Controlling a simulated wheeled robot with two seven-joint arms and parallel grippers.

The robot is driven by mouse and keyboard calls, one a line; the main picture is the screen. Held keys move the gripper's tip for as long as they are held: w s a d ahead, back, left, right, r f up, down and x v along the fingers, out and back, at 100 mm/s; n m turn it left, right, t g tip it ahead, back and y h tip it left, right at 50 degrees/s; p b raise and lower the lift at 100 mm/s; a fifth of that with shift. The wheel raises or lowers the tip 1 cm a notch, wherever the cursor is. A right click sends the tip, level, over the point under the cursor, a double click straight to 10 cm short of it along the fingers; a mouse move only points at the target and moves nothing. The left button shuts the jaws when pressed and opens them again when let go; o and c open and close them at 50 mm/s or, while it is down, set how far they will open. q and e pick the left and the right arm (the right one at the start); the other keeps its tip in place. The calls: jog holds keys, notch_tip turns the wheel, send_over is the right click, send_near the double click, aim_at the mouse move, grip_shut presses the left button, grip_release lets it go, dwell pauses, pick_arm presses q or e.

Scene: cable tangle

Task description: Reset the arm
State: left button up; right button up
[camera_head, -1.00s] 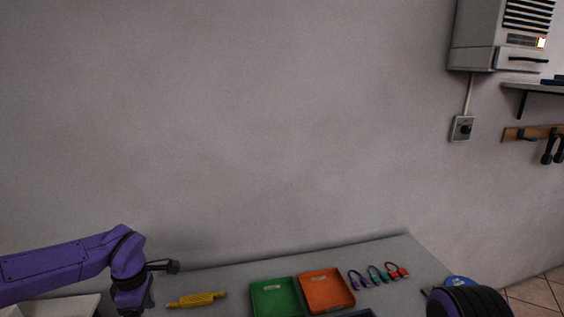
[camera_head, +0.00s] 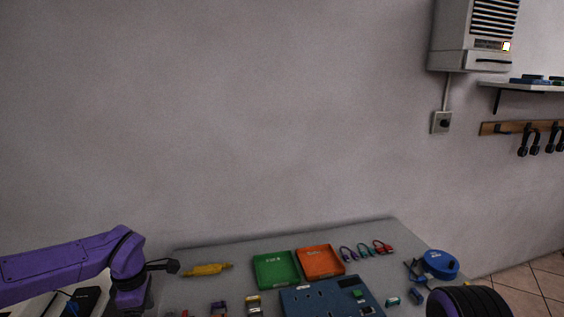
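My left arm (camera_head: 75,265) is purple and comes in from the left, its wrist bent down over the left end of the grey table (camera_head: 210,255). Its gripper fingers are not visible; they are below the picture or hidden by the wrist. Only a dark rounded part of my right arm (camera_head: 468,302) shows at the bottom right; its gripper is out of view. A green tray (camera_head: 276,270) and an orange tray (camera_head: 321,262) stand side by side at the table's back. Three short cable loops, purple (camera_head: 348,254), teal (camera_head: 363,250) and red (camera_head: 382,246), lie to their right.
A blue board (camera_head: 318,298) lies in front of the trays, with several small connectors around it. A yellow tool (camera_head: 207,269) lies left of the trays. A blue round reel (camera_head: 440,264) is near the right edge. A grey wall box (camera_head: 474,35) hangs above right.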

pick_arm(q)
jog(key=s+d+f+m+t+y+b, duration=0.2)
jog(key=s+f+m+t+y+b, duration=0.15)
jog(key=f, duration=0.85)
jog(key=s+d+f+m+t+y+b, duration=0.1)
jog(key=s+f+m+t+y+b, duration=0.3)
jog(key=f, duration=0.8)
jog(key=s+f+m+g+h+b, duration=0.2)
jog(key=s+f, duration=0.5)
jog(key=s, duration=0.4)
jog(key=s+a+f+m+g+h+b, duration=0.1)
jog(key=s+f+m+g+h+b, duration=0.1)
jog(key=s+f+m+b, duration=0.2)
jog(key=s+f+m, duration=0.1)
jog(key=s+f, duration=0.2)
jog(key=s, duration=0.4)
jog(key=shift+s+a+f, duration=0.15)
jog(key=shift+s+f, duration=0.05)
jog(key=shift+f, duration=0.15)
pick_arm(e)
notch_tip(320, 180, down, 14)
jog(key=shift+w+r, duration=0.25)
jog(key=shift+w, duration=0.1)
pick_arm(q)
jog(key=shift+g, duration=0.25)
